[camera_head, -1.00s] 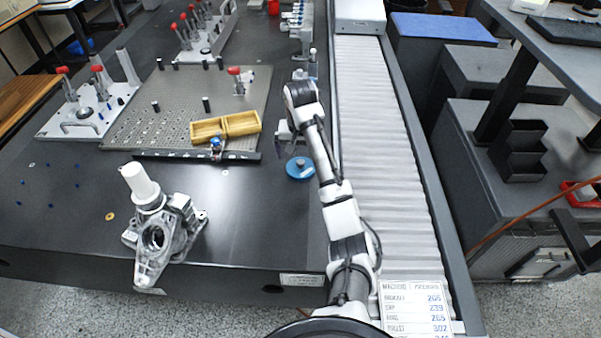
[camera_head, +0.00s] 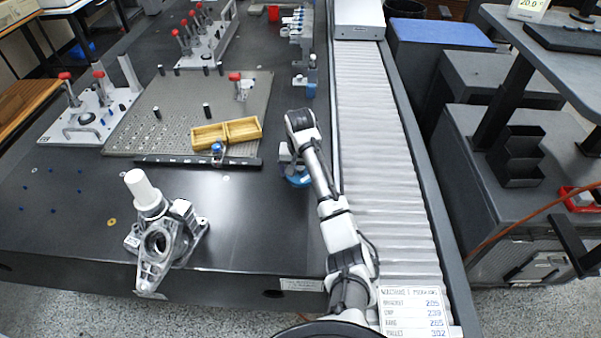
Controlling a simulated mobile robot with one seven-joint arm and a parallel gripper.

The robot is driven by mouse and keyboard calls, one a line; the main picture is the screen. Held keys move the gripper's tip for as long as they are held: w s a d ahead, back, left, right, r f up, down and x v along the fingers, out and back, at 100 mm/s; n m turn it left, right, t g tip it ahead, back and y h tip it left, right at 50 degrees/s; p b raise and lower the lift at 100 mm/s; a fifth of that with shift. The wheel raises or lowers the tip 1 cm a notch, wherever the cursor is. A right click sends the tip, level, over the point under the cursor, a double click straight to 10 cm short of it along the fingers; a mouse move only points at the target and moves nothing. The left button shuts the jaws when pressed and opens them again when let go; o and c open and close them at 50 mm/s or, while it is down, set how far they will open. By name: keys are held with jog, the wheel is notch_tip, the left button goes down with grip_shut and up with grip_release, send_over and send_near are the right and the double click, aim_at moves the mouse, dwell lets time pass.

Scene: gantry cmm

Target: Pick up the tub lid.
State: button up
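The tub lid appears to be the round blue disc (camera_head: 298,182) lying on the dark table, left of the conveyor. Its knob, and most of its top, are hidden behind my arm and gripper. My gripper (camera_head: 290,168) is low over the lid, at its upper left part in the picture. The fingers are too small and too covered to show whether they are open or shut, or whether they touch the lid.
The roller conveyor (camera_head: 375,150) runs along the right of my arm. A metal casting with a white cylinder (camera_head: 144,190) stands at the left front. A yellow divided box (camera_head: 226,133) sits on the perforated plate (camera_head: 180,105). The table between casting and lid is clear.

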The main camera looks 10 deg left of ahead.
jog(key=c, duration=0.6)
jog(key=shift+r, duration=0.1)
